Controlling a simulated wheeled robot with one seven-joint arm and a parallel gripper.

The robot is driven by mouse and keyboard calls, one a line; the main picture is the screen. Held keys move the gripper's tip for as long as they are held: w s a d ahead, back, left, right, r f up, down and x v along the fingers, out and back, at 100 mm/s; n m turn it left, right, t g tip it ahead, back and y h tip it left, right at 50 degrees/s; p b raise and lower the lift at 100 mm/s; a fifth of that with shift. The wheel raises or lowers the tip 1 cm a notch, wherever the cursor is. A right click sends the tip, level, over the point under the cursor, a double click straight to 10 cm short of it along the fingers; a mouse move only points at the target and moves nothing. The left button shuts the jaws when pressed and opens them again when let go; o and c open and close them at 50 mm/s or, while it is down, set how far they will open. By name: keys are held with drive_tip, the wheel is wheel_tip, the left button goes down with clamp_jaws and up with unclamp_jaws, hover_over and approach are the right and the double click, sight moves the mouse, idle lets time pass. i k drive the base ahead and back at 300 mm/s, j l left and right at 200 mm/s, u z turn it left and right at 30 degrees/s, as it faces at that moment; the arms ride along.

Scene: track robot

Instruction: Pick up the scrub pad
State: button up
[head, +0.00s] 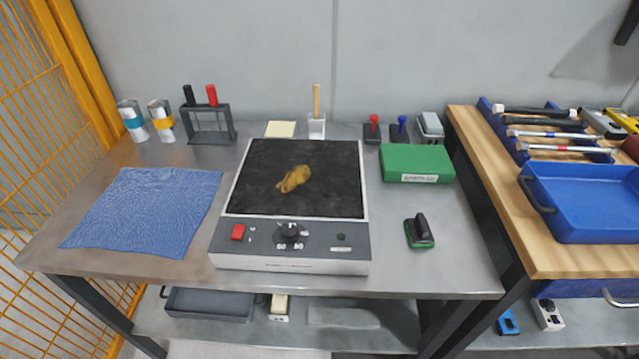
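The scrub pad (420,232) appears to be the small block with a black handle and a green underside. It sits on the grey metal table (440,272), right of the hot plate's control panel and near the front edge. Its handle points up, and nothing covers it. My gripper is not in the head view.
A hot plate (245,207) with a brown smear (293,179) stands left of the pad. A green box (416,163) lies behind it. A blue cloth (145,212) covers the table's left. A wooden bench with a blue tray (590,230) stands right. The table around the pad is clear.

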sight(419, 234)
drive_tip(key=j+z, duration=0.2)
drive_tip(key=j, duration=0.25)
drive_tip(key=k+j+z, duration=0.2)
drive_tip(key=j, duration=0.25)
drive_tip(key=k+j+z, duration=0.2)
drive_tip(key=j, duration=0.25)
drive_tip(key=i, duration=0.1)
